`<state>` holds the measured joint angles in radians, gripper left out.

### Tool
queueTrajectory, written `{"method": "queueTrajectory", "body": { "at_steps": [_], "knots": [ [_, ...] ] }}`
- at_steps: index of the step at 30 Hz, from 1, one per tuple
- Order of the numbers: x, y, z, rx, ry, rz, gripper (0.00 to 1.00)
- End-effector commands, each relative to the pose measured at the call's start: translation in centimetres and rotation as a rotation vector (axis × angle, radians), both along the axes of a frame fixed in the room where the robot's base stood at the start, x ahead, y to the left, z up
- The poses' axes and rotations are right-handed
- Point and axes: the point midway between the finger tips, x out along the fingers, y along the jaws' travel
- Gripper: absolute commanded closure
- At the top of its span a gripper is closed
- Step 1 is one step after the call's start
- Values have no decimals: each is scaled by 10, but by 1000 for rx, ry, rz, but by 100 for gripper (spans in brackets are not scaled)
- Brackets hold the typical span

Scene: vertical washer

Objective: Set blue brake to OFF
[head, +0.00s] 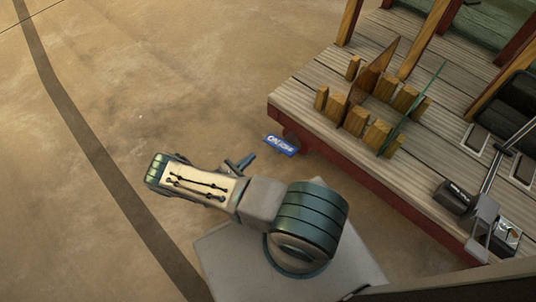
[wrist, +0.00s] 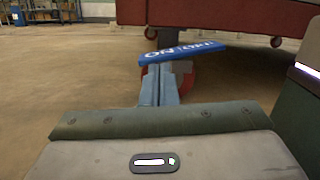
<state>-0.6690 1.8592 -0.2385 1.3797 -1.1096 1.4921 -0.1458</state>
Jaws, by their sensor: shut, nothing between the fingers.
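The blue brake (head: 281,146) is a flat pedal with white lettering, sticking out under the near left corner of the wooden platform. In the wrist view the brake (wrist: 180,52) looks slightly tilted, with a red caster wheel (wrist: 188,80) below and behind it. The letters ON can be made out on it. My gripper (head: 250,158) is low, just left of and below the brake in the head view. In the wrist view my gripper (wrist: 160,80) is shut and empty, its tips in front of the brake. I cannot tell whether they touch it.
The wooden platform (head: 310,105) with a red side carries wooden blocks (head: 355,120) and a pedal-and-lever assembly (head: 485,200). The platform's edge overhangs the brake. Open concrete floor (head: 130,80) lies to the left. A shelf (wrist: 50,12) stands far off.

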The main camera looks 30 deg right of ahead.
Motion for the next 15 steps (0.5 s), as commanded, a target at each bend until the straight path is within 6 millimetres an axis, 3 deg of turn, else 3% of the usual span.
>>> {"method": "queueTrajectory", "body": {
  "at_steps": [1,6,15],
  "knots": [
    [-5,-3,-23,-29,22,34,100],
    [-12,-7,-50,-82,59,105,100],
    [-15,-8,-55,-94,69,122,100]
  ]
}}
